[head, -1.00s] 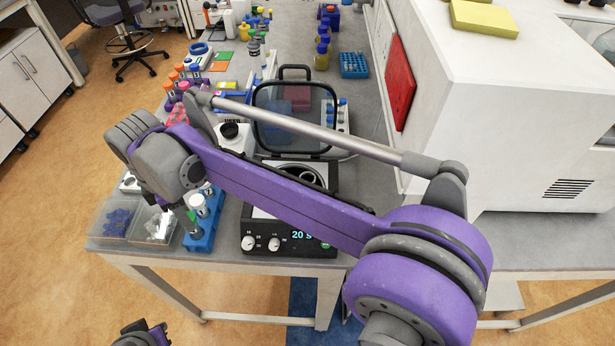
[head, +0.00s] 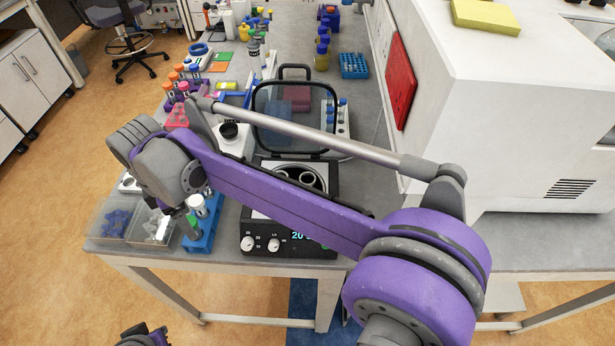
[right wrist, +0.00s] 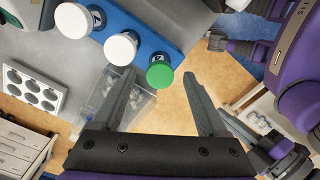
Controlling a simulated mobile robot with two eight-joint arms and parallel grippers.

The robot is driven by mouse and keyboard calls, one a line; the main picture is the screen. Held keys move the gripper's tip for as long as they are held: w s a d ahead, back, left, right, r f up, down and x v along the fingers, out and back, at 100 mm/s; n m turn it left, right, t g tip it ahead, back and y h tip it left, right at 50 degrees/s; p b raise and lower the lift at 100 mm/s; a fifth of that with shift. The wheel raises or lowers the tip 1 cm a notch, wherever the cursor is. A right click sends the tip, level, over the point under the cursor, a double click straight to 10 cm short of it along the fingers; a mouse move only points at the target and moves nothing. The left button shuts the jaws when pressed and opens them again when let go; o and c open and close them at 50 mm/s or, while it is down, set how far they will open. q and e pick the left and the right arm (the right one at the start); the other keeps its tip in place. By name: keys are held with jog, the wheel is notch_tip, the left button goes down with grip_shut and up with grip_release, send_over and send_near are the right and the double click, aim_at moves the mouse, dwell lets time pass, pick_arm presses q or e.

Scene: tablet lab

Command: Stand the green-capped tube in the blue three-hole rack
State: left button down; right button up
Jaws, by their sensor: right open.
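The green-capped tube (right wrist: 160,76) stands upright at the near end of the blue three-hole rack (right wrist: 147,38), in line with two white-capped tubes. The tube's lower end is hidden. My left arm's end (head: 142,337) shows only in part at the bottom edge; its jaws cannot be made out.
A clear bin with blue and pale pieces (head: 112,228) stands left of the rack. The centrifuge (head: 262,238), lid raised, stands to its right. Tubes with orange caps (head: 176,75) stand farther back. The bench's front edge is close to the rack.

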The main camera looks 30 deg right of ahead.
jog(key=shift+r, duration=0.1)
notch_tip(320, 180, up, 11)
jog(key=shift+f+p, duration=0.2)
jog(key=shift+p, duration=0.2)
